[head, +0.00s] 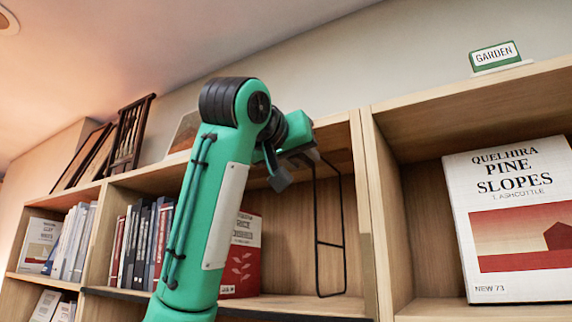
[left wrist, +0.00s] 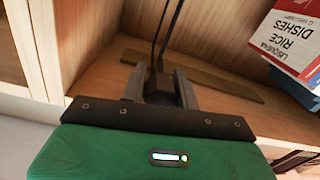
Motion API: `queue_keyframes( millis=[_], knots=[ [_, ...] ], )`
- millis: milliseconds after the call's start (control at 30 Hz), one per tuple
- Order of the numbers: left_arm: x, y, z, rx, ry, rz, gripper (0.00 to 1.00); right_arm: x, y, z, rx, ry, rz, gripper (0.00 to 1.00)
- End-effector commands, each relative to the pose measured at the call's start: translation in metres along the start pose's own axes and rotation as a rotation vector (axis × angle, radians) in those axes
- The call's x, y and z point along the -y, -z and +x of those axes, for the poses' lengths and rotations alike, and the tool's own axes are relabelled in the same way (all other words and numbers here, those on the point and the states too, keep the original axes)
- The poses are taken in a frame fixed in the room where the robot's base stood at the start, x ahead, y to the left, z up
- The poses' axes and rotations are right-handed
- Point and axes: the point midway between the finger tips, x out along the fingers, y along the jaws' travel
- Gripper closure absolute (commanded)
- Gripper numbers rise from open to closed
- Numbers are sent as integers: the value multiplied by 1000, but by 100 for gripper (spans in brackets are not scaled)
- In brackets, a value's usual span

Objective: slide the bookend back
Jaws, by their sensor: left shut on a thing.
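The bookend (head: 318,243) is a thin black wire frame standing upright on the shelf board of the middle bay, near the bay's right wall. It also shows in the left wrist view (left wrist: 165,36), running up from between my fingers. My left gripper (head: 306,157) is at the top of the bookend, shut on its wire; in the left wrist view the two grey fingers (left wrist: 162,88) close around the dark part. My green left arm hides part of the bay. My right gripper is in neither view.
A red and white book (head: 241,262) stands left of the bookend, with bare shelf between them. Dark and blue books (head: 146,240) stand further left. The Pine Slopes book (head: 512,222) leans in the right bay. A GARDEN sign (head: 495,56) sits on top.

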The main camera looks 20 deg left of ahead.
Motion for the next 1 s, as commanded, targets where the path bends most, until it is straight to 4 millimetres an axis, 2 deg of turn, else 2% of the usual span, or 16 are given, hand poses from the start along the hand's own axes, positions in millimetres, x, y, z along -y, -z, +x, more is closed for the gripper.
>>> queue_keyframes(
  millis=[67,167,433,467,533,567,867,1000],
  knots=[
    [-6,0,-1,-5,-2,1,100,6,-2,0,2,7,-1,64],
    [-8,0,-1,-5,-3,1,100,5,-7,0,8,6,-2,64],
    [-8,1,-1,-5,-3,1,100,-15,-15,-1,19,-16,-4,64],
    [-8,1,-1,-6,-3,1,64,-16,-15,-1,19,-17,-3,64],
    [-8,1,-1,-5,-3,1,50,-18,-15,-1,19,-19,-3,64],
    [-8,1,-1,-4,-3,1,48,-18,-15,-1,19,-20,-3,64],
    [-7,-1,-2,-2,-2,1,48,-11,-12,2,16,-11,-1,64],
    [-7,-3,-16,-5,-4,1,48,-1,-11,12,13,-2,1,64]
  ],
)
